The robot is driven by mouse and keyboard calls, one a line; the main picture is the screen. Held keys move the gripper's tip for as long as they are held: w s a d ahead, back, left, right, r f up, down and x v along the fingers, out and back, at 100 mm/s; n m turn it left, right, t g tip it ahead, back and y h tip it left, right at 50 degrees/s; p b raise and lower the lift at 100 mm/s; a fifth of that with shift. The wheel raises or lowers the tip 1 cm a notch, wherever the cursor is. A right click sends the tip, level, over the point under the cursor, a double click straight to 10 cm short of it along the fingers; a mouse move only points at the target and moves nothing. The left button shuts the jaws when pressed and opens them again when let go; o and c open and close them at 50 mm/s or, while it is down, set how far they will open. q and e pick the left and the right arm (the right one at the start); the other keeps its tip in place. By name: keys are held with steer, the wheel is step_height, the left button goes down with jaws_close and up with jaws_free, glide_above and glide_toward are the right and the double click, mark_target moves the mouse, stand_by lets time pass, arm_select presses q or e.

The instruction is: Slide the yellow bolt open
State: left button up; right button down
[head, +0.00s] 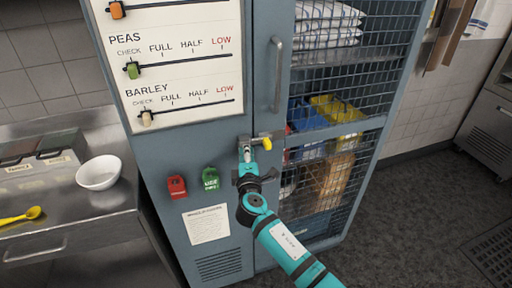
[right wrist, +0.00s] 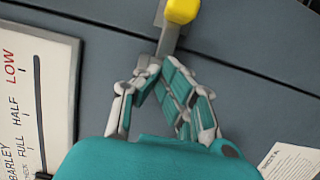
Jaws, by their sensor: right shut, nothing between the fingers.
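The yellow bolt knob (head: 266,144) sits on a grey metal bar at the edge between the blue-grey cabinet front and its mesh door. In the right wrist view the yellow knob (right wrist: 182,10) is at the top edge, partly cut off, with the grey bar below it. My right gripper (head: 245,153) is shut and empty, just left of the knob. In the right wrist view its fingertips (right wrist: 160,65) come together at the lower end of the bar. I cannot tell whether they touch it. My left gripper is not in view.
The mesh door (head: 365,85) has a vertical handle (head: 277,75) above the bolt. A red block (head: 177,188) and a green block (head: 210,179) are on the cabinet front. A white bowl (head: 98,173) stands on the steel counter (head: 85,215) at left. Open floor lies at right.

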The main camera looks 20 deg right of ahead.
mark_target(255, 142)
steer(key=shift+s+d+r+p, duration=0.15)
steer(key=shift+d+p, duration=0.2)
steer(key=shift+d, duration=1.25)
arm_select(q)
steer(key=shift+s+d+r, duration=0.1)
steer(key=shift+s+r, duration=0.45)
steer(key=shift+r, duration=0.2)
arm_select(e)
steer(key=shift+a, duration=0.1)
steer(key=d, duration=0.6)
steer(key=shift+d, duration=0.3)
steer(key=shift+w+d, duration=0.2)
steer(key=shift+d, duration=0.25)
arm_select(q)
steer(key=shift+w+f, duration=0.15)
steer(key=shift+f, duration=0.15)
arm_select(e)
steer(key=shift+a, duration=0.1)
arm_select(q)
steer(key=shift+b, duration=0.3)
